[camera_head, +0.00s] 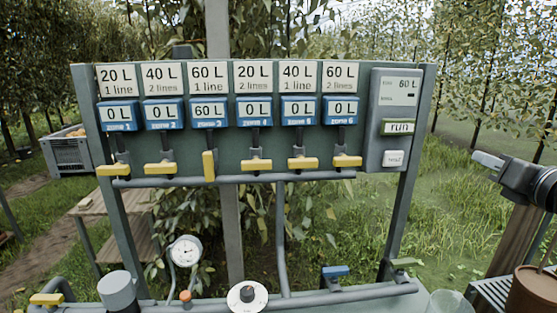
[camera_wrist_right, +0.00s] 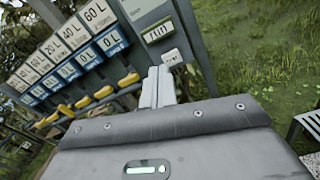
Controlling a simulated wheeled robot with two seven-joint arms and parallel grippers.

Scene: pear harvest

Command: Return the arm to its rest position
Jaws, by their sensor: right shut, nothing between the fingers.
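My right gripper (camera_head: 488,161) is at the right edge of the head view, to the right of the control panel and apart from it. In the right wrist view its fingers (camera_wrist_right: 158,88) are closed together with nothing between them. The panel (camera_head: 430,105) has a row of zone displays with yellow valve handles below. The zone 3 handle (camera_head: 209,164) stands vertical and its display (camera_head: 208,111) reads 60 L; the other handles lie horizontal and their displays read 0 L. A control box (camera_head: 394,118) on the right shows 60 L and a run label. My left gripper is out of view.
A brown pot (camera_head: 533,292) stands at lower right. A grey crate (camera_head: 70,154) is at left. Grass lies open between panel and gripper.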

